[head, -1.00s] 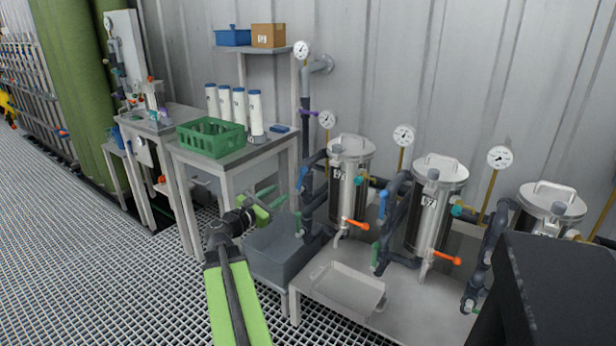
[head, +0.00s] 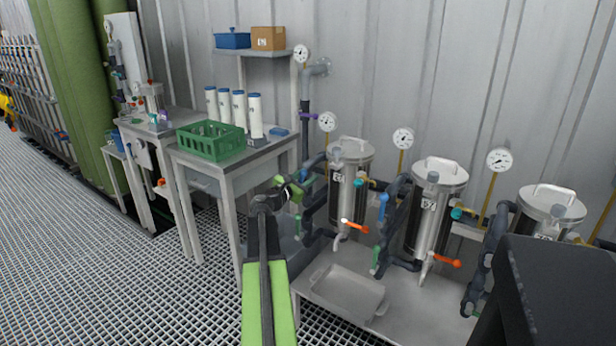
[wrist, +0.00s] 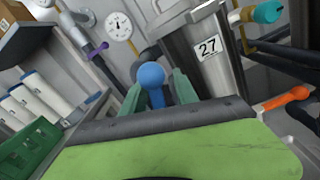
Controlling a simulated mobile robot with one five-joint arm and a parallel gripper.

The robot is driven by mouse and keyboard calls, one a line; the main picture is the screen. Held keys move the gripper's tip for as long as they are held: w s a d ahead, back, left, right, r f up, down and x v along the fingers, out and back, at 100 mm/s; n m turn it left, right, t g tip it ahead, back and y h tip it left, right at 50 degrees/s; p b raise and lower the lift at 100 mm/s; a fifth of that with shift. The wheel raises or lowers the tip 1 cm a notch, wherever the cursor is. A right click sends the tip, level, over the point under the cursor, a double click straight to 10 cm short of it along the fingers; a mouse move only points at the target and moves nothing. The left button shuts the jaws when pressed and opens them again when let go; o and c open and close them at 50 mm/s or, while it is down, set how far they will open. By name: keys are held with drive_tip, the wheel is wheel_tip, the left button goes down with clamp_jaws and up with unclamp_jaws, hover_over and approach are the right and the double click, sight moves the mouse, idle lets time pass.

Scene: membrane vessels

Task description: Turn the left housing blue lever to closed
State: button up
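The left housing (head: 350,185) is a steel canister with a lidded top, first in the row along the wall. In the wrist view it (wrist: 205,60) carries a label reading 27. Its blue lever (wrist: 150,76) shows there as a round blue end between my two green fingers. In the head view the blue lever (head: 304,176) is partly hidden behind my gripper (head: 291,190). My gripper is open, with one finger on each side of the lever. I cannot tell whether either finger touches it.
An orange lever (head: 354,226) sticks out low on the left housing, and dark pipes (head: 316,205) run beside it. A bench with a green crate (head: 211,141) stands to the left. A shallow tray (head: 346,292) lies on the low table below. Grating floor is clear in front.

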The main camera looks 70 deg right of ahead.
clamp_jaws()
idle(1.4)
